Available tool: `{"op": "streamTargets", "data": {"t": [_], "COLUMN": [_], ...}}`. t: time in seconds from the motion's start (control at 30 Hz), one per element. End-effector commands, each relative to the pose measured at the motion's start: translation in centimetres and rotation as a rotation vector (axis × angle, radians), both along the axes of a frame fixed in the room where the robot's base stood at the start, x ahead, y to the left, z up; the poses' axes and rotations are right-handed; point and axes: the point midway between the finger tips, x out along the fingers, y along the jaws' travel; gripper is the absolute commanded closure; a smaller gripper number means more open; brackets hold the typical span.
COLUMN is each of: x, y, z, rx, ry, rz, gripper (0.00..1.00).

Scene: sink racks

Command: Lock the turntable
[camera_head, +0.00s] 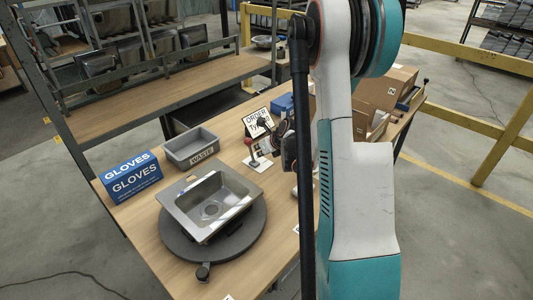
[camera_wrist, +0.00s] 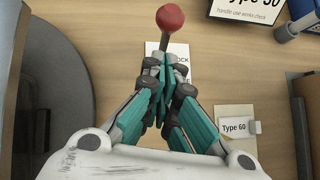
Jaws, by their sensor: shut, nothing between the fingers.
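The turntable (camera_head: 246,238) is a dark grey disc on the wooden table, with a steel sink (camera_head: 232,192) on it and a small knob at its front edge. The turntable also shows at the left of the wrist view (camera_wrist: 76,68). A lever with a red ball (camera_wrist: 170,18) rises behind a white label partly reading "OCK"; the red ball also shows in the head view (camera_head: 248,141). My gripper (camera_wrist: 165,62) is shut and empty, its fingertips over the label, just below the lever in the picture. Whether it touches the lever I cannot tell.
A grey bin marked WASTE (camera_head: 190,143) and a blue GLOVES box (camera_head: 131,178) stand behind and left of the sink. An order sign (camera_head: 258,122) stands behind the lever. A "Type 60" card (camera_wrist: 236,126) lies right of my gripper. Cardboard boxes (camera_head: 384,88) sit at the right.

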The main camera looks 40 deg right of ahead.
Motion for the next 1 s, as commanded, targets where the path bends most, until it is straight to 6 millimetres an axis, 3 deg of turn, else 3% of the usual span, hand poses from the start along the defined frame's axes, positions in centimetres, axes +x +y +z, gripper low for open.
{"op": "streamTargets", "data": {"t": [0.23,0.63,0.83,1.0], "x": [2.4,2.7,4.4,4.5], "y": [-0.1,-0.1,0.1,0.1], "z": [-0.3,-0.2,0.0,0.0], "rx": [0.001,0.001,-0.001,0.000], "ry": [0.001,0.001,0.001,0.001], "rz": [0.001,0.001,0.002,0.000], "gripper": [1.00,1.00,1.00,1.00]}}
